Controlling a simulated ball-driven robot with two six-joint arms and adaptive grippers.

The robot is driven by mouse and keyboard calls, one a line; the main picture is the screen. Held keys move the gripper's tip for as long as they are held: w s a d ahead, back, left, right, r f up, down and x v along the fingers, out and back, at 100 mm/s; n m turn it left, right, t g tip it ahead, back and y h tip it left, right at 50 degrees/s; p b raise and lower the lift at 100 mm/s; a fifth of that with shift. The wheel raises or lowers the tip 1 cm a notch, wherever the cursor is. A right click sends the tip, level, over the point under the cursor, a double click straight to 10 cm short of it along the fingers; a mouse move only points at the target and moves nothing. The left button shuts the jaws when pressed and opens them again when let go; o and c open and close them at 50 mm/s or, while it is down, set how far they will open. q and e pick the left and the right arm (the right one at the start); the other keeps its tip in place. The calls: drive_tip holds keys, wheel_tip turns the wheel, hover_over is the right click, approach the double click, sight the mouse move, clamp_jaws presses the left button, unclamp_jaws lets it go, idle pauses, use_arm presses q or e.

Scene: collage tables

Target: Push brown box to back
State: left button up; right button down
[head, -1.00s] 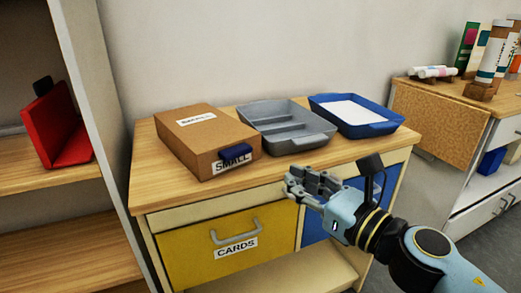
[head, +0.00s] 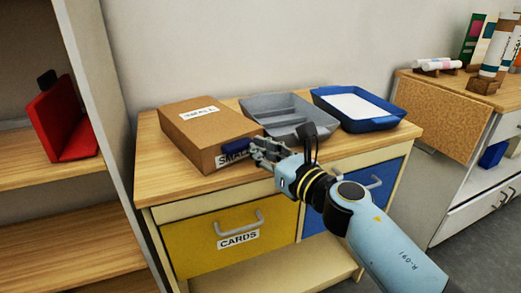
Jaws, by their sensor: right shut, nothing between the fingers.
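The brown box (head: 207,135) lies on the wooden top of the cabinet, at its left part. It has a white label on top and a "SMALL" label on its front side, partly covered by a dark blue tab (head: 241,149). My right gripper (head: 262,150) is shut and empty at the box's front right corner, close to the tab. I cannot tell whether its fingers touch the box. My left gripper is not in view.
A grey divided tray (head: 285,128) and a blue tray (head: 385,122) with white paper stand right of the box. A wall rises behind the cabinet top (head: 150,185). A shelf with a red holder (head: 62,120) stands at the left.

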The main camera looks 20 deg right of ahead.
sight(229, 129)
drive_tip(key=b+x, duration=0.2)
drive_tip(key=x, duration=0.9)
drive_tip(key=shift+w+f+b, duration=0.2)
drive_tip(key=shift+w+b, duration=0.05)
drive_tip(key=shift+b, duration=0.05)
drive_tip(key=shift+w+a+r, duration=0.15)
drive_tip(key=shift+w+a, duration=0.05)
drive_tip(key=shift+w, duration=0.3)
drive_tip(key=shift+s+d, duration=0.1)
